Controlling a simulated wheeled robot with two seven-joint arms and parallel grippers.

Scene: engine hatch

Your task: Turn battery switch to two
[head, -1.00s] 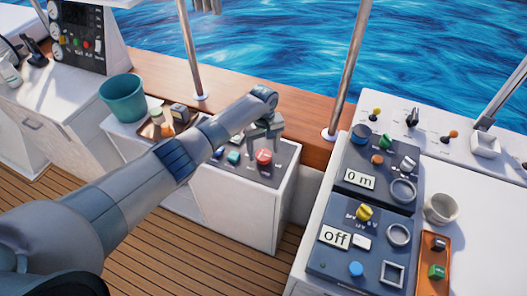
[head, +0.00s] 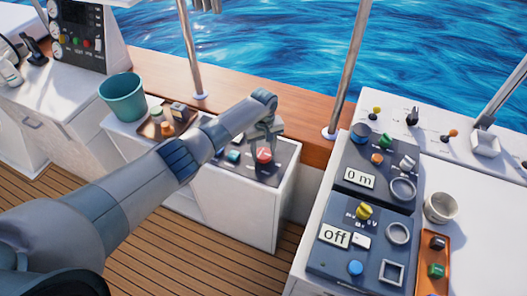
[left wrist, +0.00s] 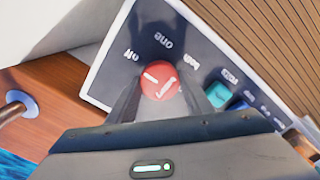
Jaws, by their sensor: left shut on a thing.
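The red round battery switch knob (head: 264,155) sits on a dark panel (head: 276,173) on top of a low white cabinet. In the left wrist view the knob (left wrist: 158,80) carries white marks, with small labels around it reading "off" and "one", and another that is hard to read. My left gripper (head: 265,143) points down at the knob from above. In the left wrist view its two fingers (left wrist: 162,100) reach to either side of the knob and are shut on it. My right gripper is not in view.
A teal button (head: 233,156) is beside the knob. A small tray (head: 150,131) and a green bucket (head: 123,97) stand to the left. A wooden ledge (head: 290,125) with metal posts (head: 349,75) runs behind. A blue instrument panel (head: 340,262) is at the right.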

